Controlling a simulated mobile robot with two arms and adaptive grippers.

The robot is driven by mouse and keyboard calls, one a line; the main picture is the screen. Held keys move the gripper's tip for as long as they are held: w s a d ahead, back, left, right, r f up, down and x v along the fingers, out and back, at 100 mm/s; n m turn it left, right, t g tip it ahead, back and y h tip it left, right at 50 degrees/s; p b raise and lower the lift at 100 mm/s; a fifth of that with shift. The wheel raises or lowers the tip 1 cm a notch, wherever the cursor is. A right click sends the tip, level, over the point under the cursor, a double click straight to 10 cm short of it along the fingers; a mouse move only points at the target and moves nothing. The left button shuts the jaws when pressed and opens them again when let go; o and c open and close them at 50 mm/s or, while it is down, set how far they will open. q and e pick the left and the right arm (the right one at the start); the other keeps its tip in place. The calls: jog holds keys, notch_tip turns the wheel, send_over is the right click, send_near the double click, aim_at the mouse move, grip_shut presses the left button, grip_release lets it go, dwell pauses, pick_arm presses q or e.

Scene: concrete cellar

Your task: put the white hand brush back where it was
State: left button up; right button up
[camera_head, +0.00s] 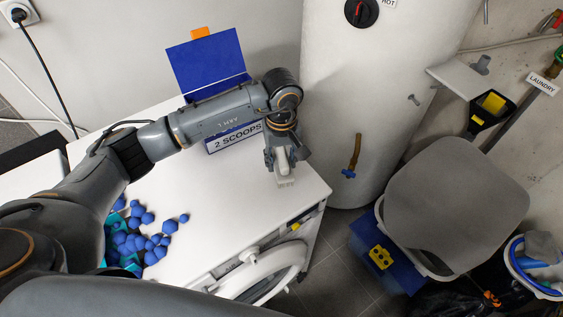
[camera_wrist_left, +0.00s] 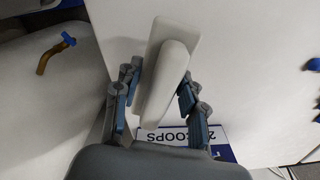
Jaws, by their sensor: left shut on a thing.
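My left gripper (camera_head: 283,165) is at the end of the arm that comes in from the left, over the right end of the white washing machine top (camera_head: 240,215). It is shut on the white hand brush (camera_head: 285,181), whose lower end shows below the fingers. In the left wrist view the fingers (camera_wrist_left: 155,92) sit on both sides of the brush handle (camera_wrist_left: 165,80), and the brush's wider white base (camera_wrist_left: 180,35) lies beyond them. I cannot tell whether the brush touches the top. My right gripper is not in view.
A blue box (camera_head: 207,62) labelled "2 SCOOPS" stands behind the arm. Blue balls (camera_head: 150,240) lie at the left front. A white boiler (camera_head: 340,110) with a tap (camera_head: 350,172) stands behind right. A grey-lidded bin (camera_head: 455,205) and blue crate (camera_head: 362,260) are on the floor.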

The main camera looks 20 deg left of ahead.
pick_arm(q)
jog(key=shift+w+f, duration=0.2)
jog(key=shift+f, duration=0.05)
jog(key=f+p, duration=0.2)
jog(key=f, duration=0.1)
jog(key=shift+w+a, duration=0.1)
jog(key=shift+w, duration=0.1)
jog(key=shift+f, duration=0.25)
jog(key=shift+f+b, duration=0.25)
jog(key=shift+b, duration=0.05)
jog(key=o, duration=1)
jog(key=shift+r, duration=0.1)
